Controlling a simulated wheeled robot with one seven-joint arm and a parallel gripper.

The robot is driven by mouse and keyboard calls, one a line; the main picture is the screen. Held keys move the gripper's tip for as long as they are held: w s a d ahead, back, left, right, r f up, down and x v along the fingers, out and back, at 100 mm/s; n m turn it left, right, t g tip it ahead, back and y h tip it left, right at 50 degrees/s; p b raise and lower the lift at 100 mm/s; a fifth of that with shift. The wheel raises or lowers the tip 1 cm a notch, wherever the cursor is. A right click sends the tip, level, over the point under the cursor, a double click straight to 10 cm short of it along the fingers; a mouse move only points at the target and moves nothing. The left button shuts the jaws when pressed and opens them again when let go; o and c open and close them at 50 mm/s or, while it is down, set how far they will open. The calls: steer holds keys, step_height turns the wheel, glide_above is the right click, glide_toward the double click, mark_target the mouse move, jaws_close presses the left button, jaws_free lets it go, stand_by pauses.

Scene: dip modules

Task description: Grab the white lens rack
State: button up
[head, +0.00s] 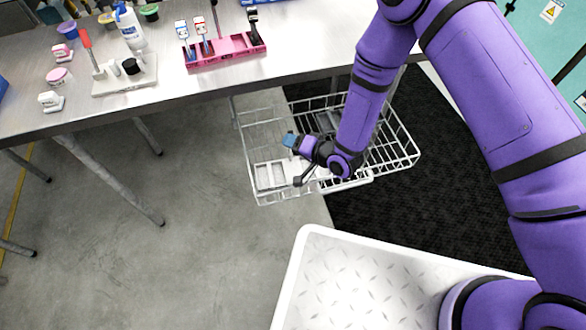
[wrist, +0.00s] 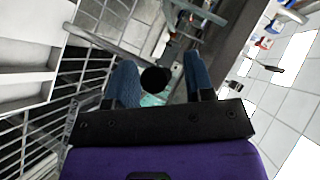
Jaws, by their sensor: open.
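A white slotted piece that looks like the lens rack (head: 270,176) lies in the left part of a white wire basket (head: 408,152) below the table edge. My gripper (head: 297,160) is low over the basket, just right of the rack, with its blue-padded fingers apart. My gripper and wrist hide part of the basket's inside. In the wrist view my gripper (wrist: 162,78) is open. A white slotted part, seemingly the rack, shows at the left (wrist: 25,80), outside the fingers. A dark round shape shows between the fingers; I cannot tell what it is or how far away.
The metal table (head: 180,75) runs above and behind the basket. It carries a pink rack (head: 225,52), a white tray (head: 125,82), bottles and small jars. A white textured surface (head: 370,285) is in front. Grey floor at left is clear around the table legs.

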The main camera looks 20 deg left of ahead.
steer(key=shift+a, duration=0.15)
jaws_close()
stand_by(0.4)
